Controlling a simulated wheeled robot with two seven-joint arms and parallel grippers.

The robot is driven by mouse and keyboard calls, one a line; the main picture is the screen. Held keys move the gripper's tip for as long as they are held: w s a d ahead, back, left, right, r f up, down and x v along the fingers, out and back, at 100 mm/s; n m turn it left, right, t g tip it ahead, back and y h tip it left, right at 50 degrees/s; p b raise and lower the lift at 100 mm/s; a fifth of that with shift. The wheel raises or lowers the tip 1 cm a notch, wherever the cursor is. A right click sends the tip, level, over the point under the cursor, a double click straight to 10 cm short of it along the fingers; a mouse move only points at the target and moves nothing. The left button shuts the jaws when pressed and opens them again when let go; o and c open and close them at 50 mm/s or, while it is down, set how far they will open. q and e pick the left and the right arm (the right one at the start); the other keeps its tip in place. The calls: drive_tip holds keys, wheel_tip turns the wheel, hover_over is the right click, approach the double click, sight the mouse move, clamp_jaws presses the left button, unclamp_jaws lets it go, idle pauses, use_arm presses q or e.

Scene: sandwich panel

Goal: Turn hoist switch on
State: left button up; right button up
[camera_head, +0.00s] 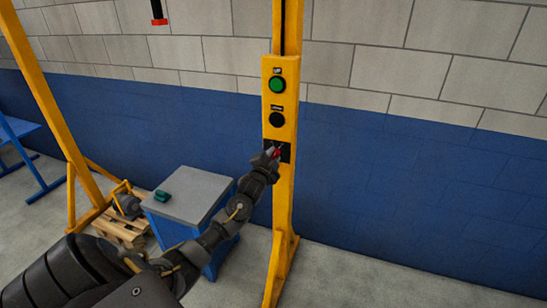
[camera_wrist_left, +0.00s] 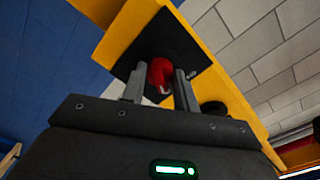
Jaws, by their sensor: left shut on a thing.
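The yellow hoist post carries a control panel (camera_head: 269,105) with a green button (camera_head: 277,85) on top, a black button (camera_head: 277,119) below it and a black plate (camera_head: 285,152) at the bottom. A red switch knob (camera_wrist_left: 160,76) sits on this plate. My left gripper (camera_head: 274,154) is at the plate, with its fingers on both sides of the red knob, shut on it. In the left wrist view, the fingers (camera_wrist_left: 160,90) flank the knob, and a pale mark shows on its lower part. The right gripper is not in view.
A blue cabinet with a grey top (camera_head: 188,195) stands left of the post, with a small green object (camera_head: 161,196) on it. The floor right of the post is clear.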

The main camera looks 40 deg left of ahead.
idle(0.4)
use_arm(q)
drive_tip(key=o, duration=1)
drive_tip(key=shift+s, duration=0.1)
drive_tip(key=shift+s+d+f, duration=0.1)
drive_tip(key=shift+s+d, duration=0.05)
drive_tip(key=shift+s, duration=0.1)
drive_tip(key=shift+b+v, duration=1.5)
drive_tip(key=shift+v, duration=3.55)
drive_tip(key=shift+w, duration=0.1)
